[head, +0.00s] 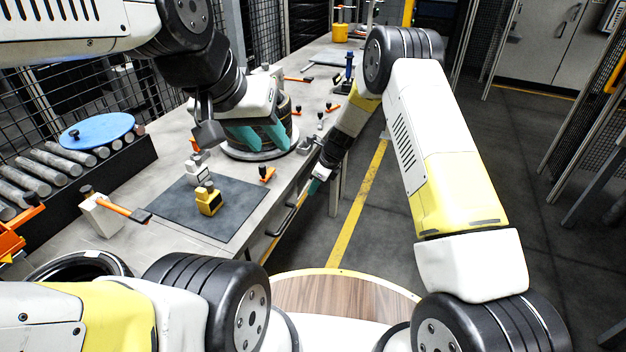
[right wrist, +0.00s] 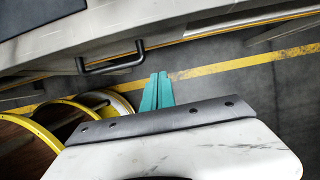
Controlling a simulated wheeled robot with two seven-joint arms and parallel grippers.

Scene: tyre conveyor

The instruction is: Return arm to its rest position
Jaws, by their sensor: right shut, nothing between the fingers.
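My left gripper (head: 262,138) is in the head view at the work table (head: 345,68). Its two teal fingers are spread apart, in front of a round dark fixture (head: 290,131) on a circular base. I cannot tell whether they touch it. My right arm reaches forward over the floor, and its gripper (head: 314,187) hangs beside the table's right edge, small and partly dark. In the right wrist view the right gripper's teal fingers (right wrist: 157,92) lie together, shut and empty, apart from the table side and its black handle (right wrist: 112,60).
Rollers with a blue disc (head: 97,131) stand at the left. Orange-handled clamps line the table. The floor right of the yellow line (head: 358,205) is clear.

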